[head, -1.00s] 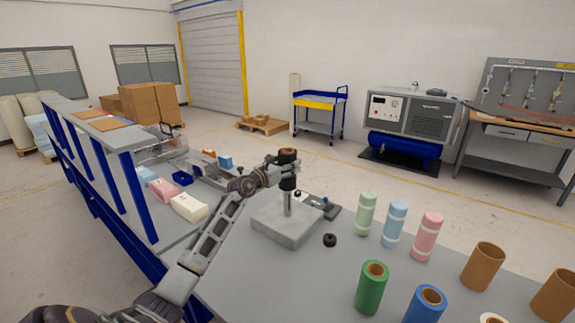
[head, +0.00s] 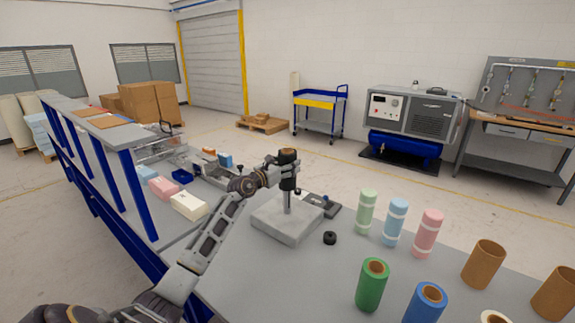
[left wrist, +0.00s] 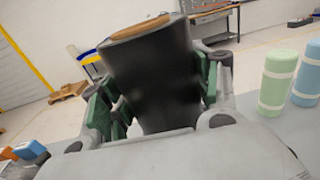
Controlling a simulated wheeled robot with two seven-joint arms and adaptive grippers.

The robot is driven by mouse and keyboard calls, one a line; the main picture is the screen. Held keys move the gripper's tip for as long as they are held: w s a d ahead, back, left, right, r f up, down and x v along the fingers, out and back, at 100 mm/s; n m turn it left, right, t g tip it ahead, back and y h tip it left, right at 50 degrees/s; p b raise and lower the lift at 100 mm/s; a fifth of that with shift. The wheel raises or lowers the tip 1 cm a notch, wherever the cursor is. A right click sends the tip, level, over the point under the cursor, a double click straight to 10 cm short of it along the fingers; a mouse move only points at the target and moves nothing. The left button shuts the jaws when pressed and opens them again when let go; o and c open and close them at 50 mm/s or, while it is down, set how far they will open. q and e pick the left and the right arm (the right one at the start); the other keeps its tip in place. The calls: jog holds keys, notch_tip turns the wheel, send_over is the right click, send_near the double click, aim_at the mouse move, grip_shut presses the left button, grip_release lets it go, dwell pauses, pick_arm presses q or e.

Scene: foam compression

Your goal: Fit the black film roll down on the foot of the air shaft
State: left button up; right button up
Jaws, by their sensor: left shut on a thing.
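The black film roll (head: 288,175) has a brown core end and is upright in the head view, over the grey air shaft (head: 287,201). My left gripper (head: 283,172) is shut on it. Bare shaft shows below the roll, down to the grey base block (head: 276,226), so the roll is apart from the block. In the left wrist view the black film roll (left wrist: 155,80) fills the middle, between the green-padded fingers of my left gripper (left wrist: 155,95). The gripper hides part of the roll. My right gripper is not in view.
A small black ring (head: 330,238) lies on the table right of the block. Green (head: 371,285) and blue (head: 426,302) rolls, brown cores (head: 484,264) and pale banded rolls (head: 394,222) stand to the right. Several foam blocks (head: 190,205) lie to the left.

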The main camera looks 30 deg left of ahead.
aim_at(287, 190)
pick_arm(q)
jog(key=shift+f+b, duration=0.6)
jog(key=shift+f, duration=0.35)
jog(key=shift+f+b, duration=0.4)
jog(key=shift+f, duration=0.25)
dwell(0.7)
jog(key=shift+f+b, duration=2.65)
jog(key=shift+f, duration=1.5)
dwell(1.6)
